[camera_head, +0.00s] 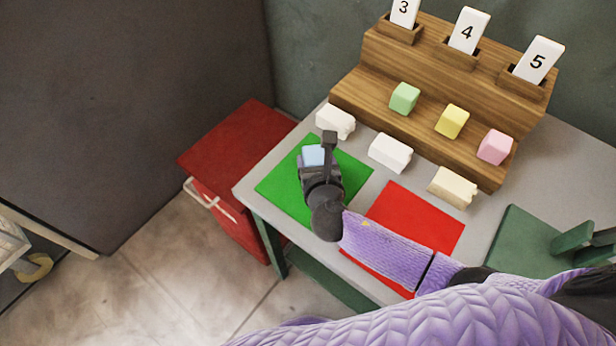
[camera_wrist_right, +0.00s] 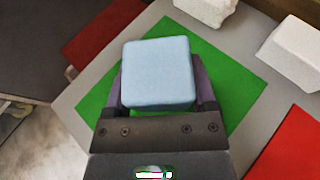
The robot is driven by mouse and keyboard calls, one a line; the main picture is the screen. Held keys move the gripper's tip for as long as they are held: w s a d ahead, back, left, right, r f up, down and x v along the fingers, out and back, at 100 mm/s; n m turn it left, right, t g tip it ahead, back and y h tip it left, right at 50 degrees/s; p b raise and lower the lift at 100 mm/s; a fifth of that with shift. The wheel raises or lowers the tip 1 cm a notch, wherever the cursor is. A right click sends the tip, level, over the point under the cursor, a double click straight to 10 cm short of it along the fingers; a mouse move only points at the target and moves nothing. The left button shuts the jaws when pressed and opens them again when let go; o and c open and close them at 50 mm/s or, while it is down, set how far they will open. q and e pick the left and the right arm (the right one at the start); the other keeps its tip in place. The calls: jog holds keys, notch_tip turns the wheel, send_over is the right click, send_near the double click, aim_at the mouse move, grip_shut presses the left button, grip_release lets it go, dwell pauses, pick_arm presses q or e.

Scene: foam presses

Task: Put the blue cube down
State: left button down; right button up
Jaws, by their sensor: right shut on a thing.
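The light blue cube (camera_head: 313,155) is between the fingers of my right gripper (camera_head: 318,160), over the green mat (camera_head: 276,189) on the grey table. In the right wrist view the blue cube (camera_wrist_right: 158,74) fills the space between the jaws of the right gripper (camera_wrist_right: 160,100), with the green mat (camera_wrist_right: 225,75) behind it. I cannot tell whether the cube touches the mat. My left gripper is not in view.
A red mat (camera_head: 430,222) lies to the right of the green one. Several white and cream blocks, such as this one (camera_head: 390,152), stand before a wooden stepped rack (camera_head: 375,70) with green, yellow and pink cubes. A dark green press (camera_head: 530,240) is at right.

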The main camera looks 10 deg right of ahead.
notch_tip(320, 180, down, 4)
jog(key=shift+f+b, duration=0.1)
jog(key=shift+b, duration=1)
jog(key=shift+r, duration=0.2)
jog(key=shift+f, duration=0.15)
jog(key=o, duration=1.3)
jog(key=shift+c, duration=0.2)
jog(key=p+v, duration=0.4)
jog(key=v, duration=0.7)
jog(key=shift+s+r, duration=0.2)
jog(key=shift+r, duration=0.1)
jog(key=shift+s+a+r, duration=0.1)
jog(key=shift+s, duration=0.2)
